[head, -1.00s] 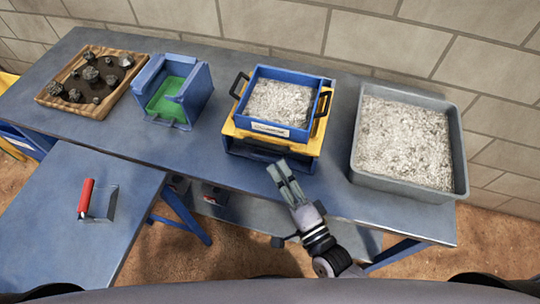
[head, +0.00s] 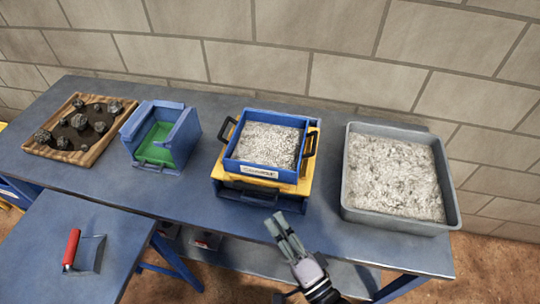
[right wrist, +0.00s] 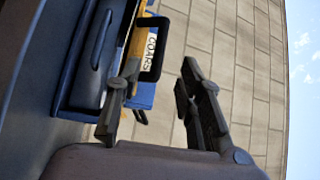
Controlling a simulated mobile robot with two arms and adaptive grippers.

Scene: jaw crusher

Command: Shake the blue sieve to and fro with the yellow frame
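The blue sieve (head: 258,171), full of grey gravel, sits on the yellow frame (head: 305,180) in the head view. It has a black handle on each side and a white label in front. My right gripper (head: 280,222) is in front of the frame, toward me, apart from it and empty. In the right wrist view my right gripper (right wrist: 160,72) has its two fingers spread. A black sieve handle (right wrist: 154,62) and part of the sieve's label (right wrist: 149,45) show beyond the left finger there. My left gripper is not in view.
A grey tray of gravel (head: 352,212) stands right of the sieve on the blue table (head: 320,240). Left are a blue box with a green inside (head: 187,132) and a wooden tray of dark rocks (head: 88,157). A red-handled tool (head: 72,248) lies on the nearer table.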

